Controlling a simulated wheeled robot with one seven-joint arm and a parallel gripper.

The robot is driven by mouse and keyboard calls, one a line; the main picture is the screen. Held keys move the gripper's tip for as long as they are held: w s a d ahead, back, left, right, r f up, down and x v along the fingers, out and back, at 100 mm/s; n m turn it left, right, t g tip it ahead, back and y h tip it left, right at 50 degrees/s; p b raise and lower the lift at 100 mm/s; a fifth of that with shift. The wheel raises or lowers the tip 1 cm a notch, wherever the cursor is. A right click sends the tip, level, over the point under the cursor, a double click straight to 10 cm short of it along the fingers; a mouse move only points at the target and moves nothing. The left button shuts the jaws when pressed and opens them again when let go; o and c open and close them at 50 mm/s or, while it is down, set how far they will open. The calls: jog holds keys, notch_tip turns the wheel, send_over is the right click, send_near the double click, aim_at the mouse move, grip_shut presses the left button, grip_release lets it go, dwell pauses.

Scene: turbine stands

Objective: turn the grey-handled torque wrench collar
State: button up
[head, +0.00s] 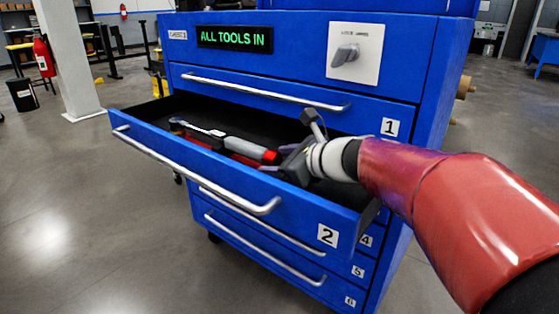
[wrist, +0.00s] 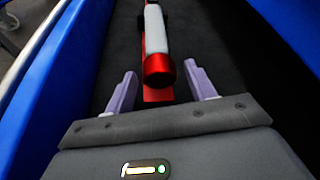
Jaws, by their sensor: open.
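The torque wrench (head: 232,142) lies in the open drawer with a grey handle and a red collar (head: 268,156) at the end nearest my gripper. In the wrist view the grey handle (wrist: 155,30) runs away from me, and the round red collar (wrist: 158,68) faces me. My gripper (head: 287,162) is inside the drawer opening, at the collar end. In the wrist view my gripper (wrist: 160,74) is open, with one pale finger on each side of the collar and visible gaps. I cannot tell its height relative to the collar.
The wrench is in blue drawer 2 (head: 185,158), pulled out, with dark lining and a silver handle (head: 195,173). A flat red patch (wrist: 158,95) shows beneath the collar. The drawer's blue wall (wrist: 50,65) is left in the wrist view. A display (head: 235,37) reads "ALL TOOLS IN".

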jog(key=v, duration=0.8)
jog(key=shift+f+p, duration=0.1)
jog(key=shift+p, duration=0.3)
